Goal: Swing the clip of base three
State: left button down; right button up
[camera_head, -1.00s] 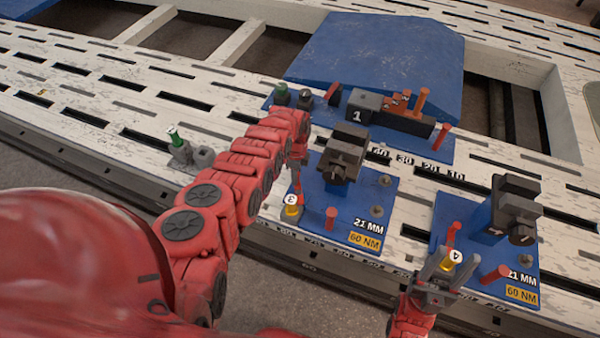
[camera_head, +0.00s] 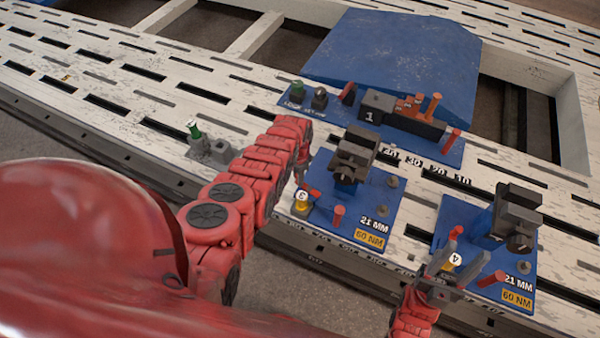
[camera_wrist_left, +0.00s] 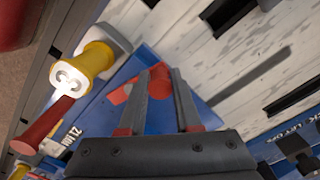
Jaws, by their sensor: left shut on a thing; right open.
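Base three is a blue plate (camera_head: 358,212) with a dark clamp block (camera_head: 353,158), a red peg (camera_head: 338,215) and a yellow piece marked 3 (camera_head: 301,203). The yellow piece also shows in the left wrist view (camera_wrist_left: 75,74). My left gripper (camera_head: 302,172) is low over the plate's left edge. In the left wrist view its fingers (camera_wrist_left: 161,75) are shut on a red clip (camera_wrist_left: 158,88) above the blue plate. In the head view my arm partly hides this grip. My right gripper (camera_head: 455,262) is open at the yellow piece marked 4 (camera_head: 451,262) on the right base (camera_head: 475,222).
A blue plate marked 1 (camera_head: 455,152) with pegs and blocks lies behind base three. A blue wedge (camera_head: 400,60) stands at the back. A green-topped peg (camera_head: 194,132) stands on the slotted white bench (camera_head: 100,75), which is mostly clear to the left.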

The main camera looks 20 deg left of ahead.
pick_arm(q)
jog(key=shift+s+n, duration=0.15)
jog(key=shift+n, duration=0.25)
jog(key=c, duration=0.6)
grip_release()
jog(key=shift+c, duration=0.2)
jog(key=shift+r, duration=0.1)
notch_tip(320, 180, up, 3)
jog(key=p, duration=0.3)
notch_tip(320, 180, up, 14)
